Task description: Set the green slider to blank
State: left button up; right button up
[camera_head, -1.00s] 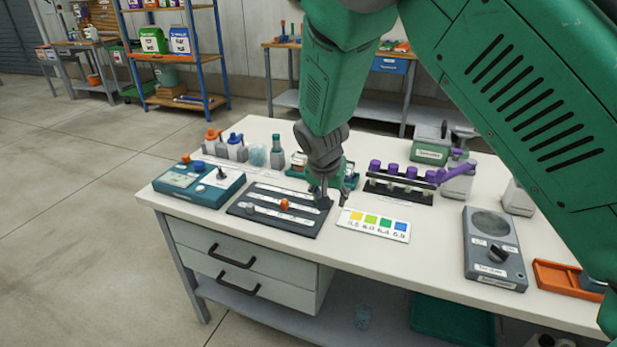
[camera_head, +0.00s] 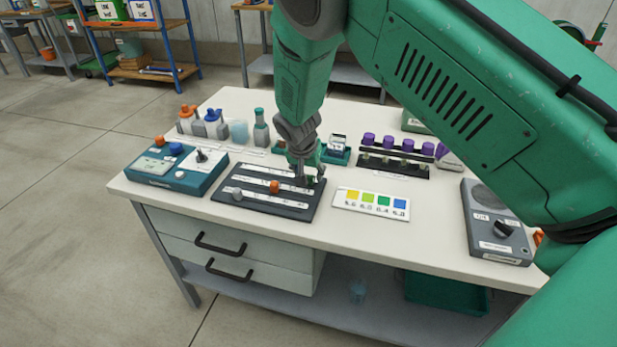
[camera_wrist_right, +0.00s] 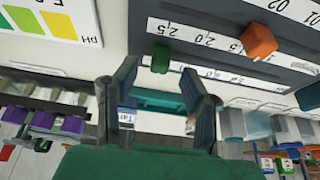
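The dark slider board (camera_head: 262,203) lies on the white bench in the head view, with pale scale strips. The green slider knob (camera_wrist_right: 160,58) shows in the wrist view on one strip, near one end of the board. In the head view my right gripper hides most or all of it. The orange knob (camera_head: 275,187) sits on another strip and also shows in the wrist view (camera_wrist_right: 258,42). My right gripper (camera_wrist_right: 158,78) is open; its fingertips straddle the line to the green knob without visible contact. In the head view the gripper (camera_head: 304,178) is over the board's right end. My left gripper is not in view.
A grey knob (camera_head: 237,195) is at the board's left. A teal meter box (camera_head: 178,166) stands left of the board and a pH colour card (camera_head: 371,204) right. Bottles (camera_head: 261,127) and a purple-capped rack (camera_head: 395,163) stand behind. Bare bench lies in front.

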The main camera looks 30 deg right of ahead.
jog(key=shift+x, duration=1.2)
grip_shut()
